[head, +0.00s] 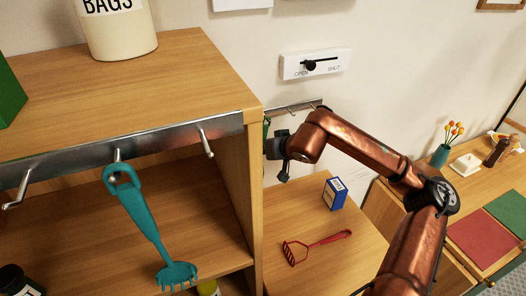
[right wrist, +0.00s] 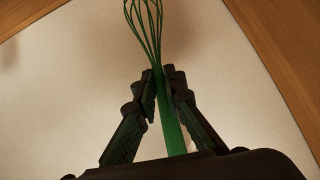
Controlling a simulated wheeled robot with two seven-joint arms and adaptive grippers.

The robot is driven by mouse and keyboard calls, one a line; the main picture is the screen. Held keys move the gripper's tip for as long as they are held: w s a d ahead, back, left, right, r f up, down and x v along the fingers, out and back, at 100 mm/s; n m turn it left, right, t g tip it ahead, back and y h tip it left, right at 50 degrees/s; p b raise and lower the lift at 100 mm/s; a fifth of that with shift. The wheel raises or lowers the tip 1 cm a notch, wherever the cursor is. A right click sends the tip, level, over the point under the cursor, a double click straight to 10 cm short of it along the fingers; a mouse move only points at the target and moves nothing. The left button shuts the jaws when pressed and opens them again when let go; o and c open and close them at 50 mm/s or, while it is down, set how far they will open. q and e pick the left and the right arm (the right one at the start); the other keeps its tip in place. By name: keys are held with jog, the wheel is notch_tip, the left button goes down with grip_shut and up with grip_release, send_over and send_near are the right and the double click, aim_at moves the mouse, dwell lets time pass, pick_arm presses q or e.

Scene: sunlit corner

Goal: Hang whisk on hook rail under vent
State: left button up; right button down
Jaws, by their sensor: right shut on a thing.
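The green whisk (right wrist: 170,115) is in my right gripper, shown in the right wrist view (right wrist: 161,80), with the fingers shut on its handle and the wire loops pointing away. In the head view my right wrist reaches to the shelf's side edge, which hides the fingers; a thin green sliver (head: 266,130) there may be part of the whisk. The hook rail (head: 297,110) under the vent is on the wall just behind, partly hidden by the shelf; a few small hooks show. The vent control (head: 316,64), marked OPEN and SHUT, is above it. My left gripper is out of view.
A nearer metal rail (head: 80,160) on the shelf holds a teal utensil (head: 145,225). Below the wall rail, a wooden surface (head: 300,215) carries a blue box (head: 335,193) and a red masher (head: 315,245). The shelf side panel (head: 252,150) stands close to my right wrist.

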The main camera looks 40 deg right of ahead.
dwell(0.3)
jog(key=c, duration=1.9)
grip_release()
jog(key=shift+c, duration=0.2)
